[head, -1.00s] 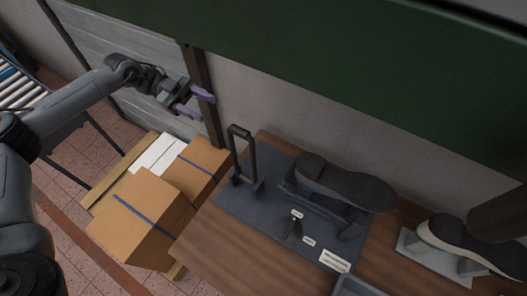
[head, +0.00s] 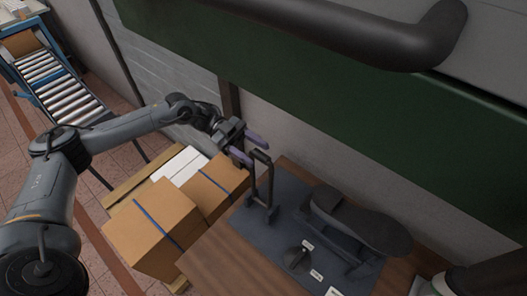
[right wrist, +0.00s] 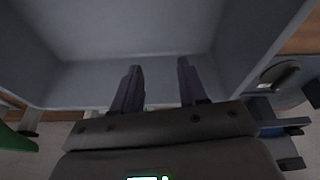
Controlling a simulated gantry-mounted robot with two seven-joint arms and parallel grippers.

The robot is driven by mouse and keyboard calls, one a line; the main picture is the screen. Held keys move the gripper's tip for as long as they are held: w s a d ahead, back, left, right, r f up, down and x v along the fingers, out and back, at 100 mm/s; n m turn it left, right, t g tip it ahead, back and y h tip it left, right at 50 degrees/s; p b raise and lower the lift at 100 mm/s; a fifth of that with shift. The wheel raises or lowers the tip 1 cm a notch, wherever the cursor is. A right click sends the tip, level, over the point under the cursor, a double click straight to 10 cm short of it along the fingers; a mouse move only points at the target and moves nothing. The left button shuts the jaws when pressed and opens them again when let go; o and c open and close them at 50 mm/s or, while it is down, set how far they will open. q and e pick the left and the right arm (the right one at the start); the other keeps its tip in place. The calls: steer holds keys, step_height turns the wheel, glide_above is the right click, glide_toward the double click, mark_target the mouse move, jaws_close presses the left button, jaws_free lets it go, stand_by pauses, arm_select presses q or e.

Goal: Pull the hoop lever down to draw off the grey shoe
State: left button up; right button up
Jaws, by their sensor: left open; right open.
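The grey shoe (head: 362,222) sits sole up on its stand, on a dark mat (head: 285,225) on the wooden table. The black hoop lever (head: 269,185) stands upright at the mat's left side. My left gripper (head: 258,154) is open, its purple fingers close to the hoop's top bar. I cannot tell whether they touch it or how far apart they are in depth. My right gripper (right wrist: 158,82) is open and empty in the right wrist view, over a grey bin (right wrist: 120,85). It is not in the head view.
Cardboard boxes (head: 150,225) and white packets (head: 182,165) stand left of the table. A dark knob (head: 297,259) and small white labels (head: 317,275) are on the mat. A green panel (head: 330,95) lies behind. A second shoe is cut off at the lower right.

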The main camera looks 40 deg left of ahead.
mark_target(272, 164)
arm_select(q)
steer(key=shift+d+p, duration=0.4)
steer(key=shift+d, duration=1.5)
jaws_close()
